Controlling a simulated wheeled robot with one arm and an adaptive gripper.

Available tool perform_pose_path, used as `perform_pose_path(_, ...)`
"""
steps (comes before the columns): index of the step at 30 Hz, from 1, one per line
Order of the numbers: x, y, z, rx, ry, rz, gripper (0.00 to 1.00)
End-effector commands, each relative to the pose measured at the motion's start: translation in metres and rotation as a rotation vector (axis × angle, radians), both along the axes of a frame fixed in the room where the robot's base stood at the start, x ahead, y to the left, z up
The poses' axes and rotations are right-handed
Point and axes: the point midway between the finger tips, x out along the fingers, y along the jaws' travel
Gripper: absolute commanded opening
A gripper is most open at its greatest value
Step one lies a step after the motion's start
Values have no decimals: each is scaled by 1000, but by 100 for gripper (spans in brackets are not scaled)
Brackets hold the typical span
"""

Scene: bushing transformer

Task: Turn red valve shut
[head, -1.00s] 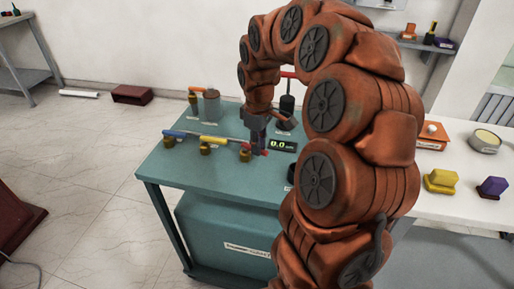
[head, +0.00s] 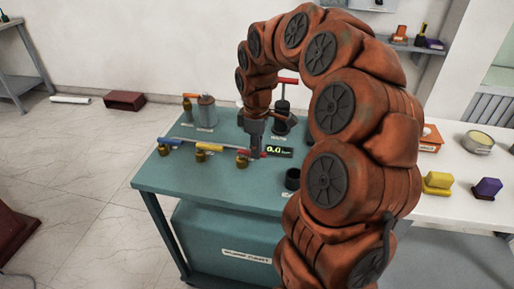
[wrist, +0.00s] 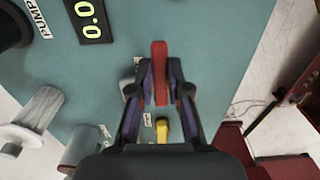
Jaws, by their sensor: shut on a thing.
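The red valve handle (wrist: 160,55) runs lengthwise between my fingers in the wrist view. My gripper (wrist: 160,90) is shut on it, one dark finger on each side. In the head view my gripper (head: 255,152) points down over the red valve at the right end of the valve row, hiding much of its handle. The red valve's brass body (head: 242,161) shows just left of the fingers. A yellow-handled valve (head: 209,147) and a blue-handled valve (head: 169,141) stand farther left in the row.
The teal table (head: 190,178) carries a display reading 0.0 (head: 279,151), a red-handled pump (head: 282,105) behind my gripper, and a grey cylinder (head: 206,112) at the back left. A black cup (head: 292,179) stands near the right. The table's front left is clear.

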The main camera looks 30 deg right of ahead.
Motion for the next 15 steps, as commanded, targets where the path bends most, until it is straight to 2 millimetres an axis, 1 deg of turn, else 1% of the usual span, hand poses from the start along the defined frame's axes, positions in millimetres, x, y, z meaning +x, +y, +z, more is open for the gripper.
perform_pose_path(2,0,-1,0,-3,0,1,0)
perform_pose_path(3,0,-1,0,-3,0,1,20)
perform_pose_path(9,0,-1,0,-2,-1,0,41)
perform_pose_path(15,0,0,0,-1,0,-1,42)
